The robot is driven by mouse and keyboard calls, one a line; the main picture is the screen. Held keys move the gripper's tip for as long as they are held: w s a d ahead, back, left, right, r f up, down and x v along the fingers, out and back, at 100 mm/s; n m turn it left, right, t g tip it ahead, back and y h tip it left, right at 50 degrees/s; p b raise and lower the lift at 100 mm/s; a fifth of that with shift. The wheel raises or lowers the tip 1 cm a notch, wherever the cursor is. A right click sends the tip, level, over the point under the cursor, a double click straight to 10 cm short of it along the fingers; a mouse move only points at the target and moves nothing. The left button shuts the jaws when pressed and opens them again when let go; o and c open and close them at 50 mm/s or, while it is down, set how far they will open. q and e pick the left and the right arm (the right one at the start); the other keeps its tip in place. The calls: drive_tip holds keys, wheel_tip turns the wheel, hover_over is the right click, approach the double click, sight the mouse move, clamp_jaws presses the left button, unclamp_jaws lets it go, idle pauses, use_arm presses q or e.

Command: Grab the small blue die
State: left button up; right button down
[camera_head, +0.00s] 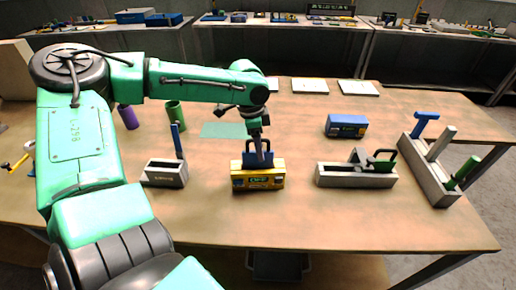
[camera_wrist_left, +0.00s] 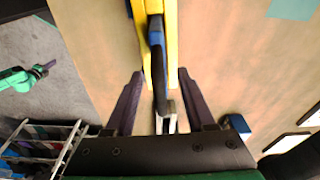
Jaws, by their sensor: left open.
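The small blue die (camera_head: 257,158) stands upright in the yellow block (camera_head: 257,180) at the table's middle, with a dark handle on top. My left gripper (camera_head: 259,143) is right above it, pointing down. In the left wrist view its open fingers (camera_wrist_left: 160,76) stand either side of the dark handle, with gaps visible on both sides. The die's blue edge (camera_wrist_left: 156,38) shows between the yellow walls. Part of the die is hidden in the block. What looks like my right gripper (camera_wrist_left: 44,69) shows small at that view's left; its jaws are unclear.
A grey holder (camera_head: 165,174) with a blue upright piece stands left. Another grey holder (camera_head: 356,175) with dark and green parts stands right. A long grey rack (camera_head: 428,170) is at the right edge. A blue box (camera_head: 346,126) sits behind. The front table strip is clear.

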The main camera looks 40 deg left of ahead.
use_arm(q)
drive_tip(key=shift+w+f, duration=0.1)
drive_tip(key=shift+f, duration=0.25)
clamp_jaws()
drive_tip(key=shift+r, duration=0.1)
idle(1.1)
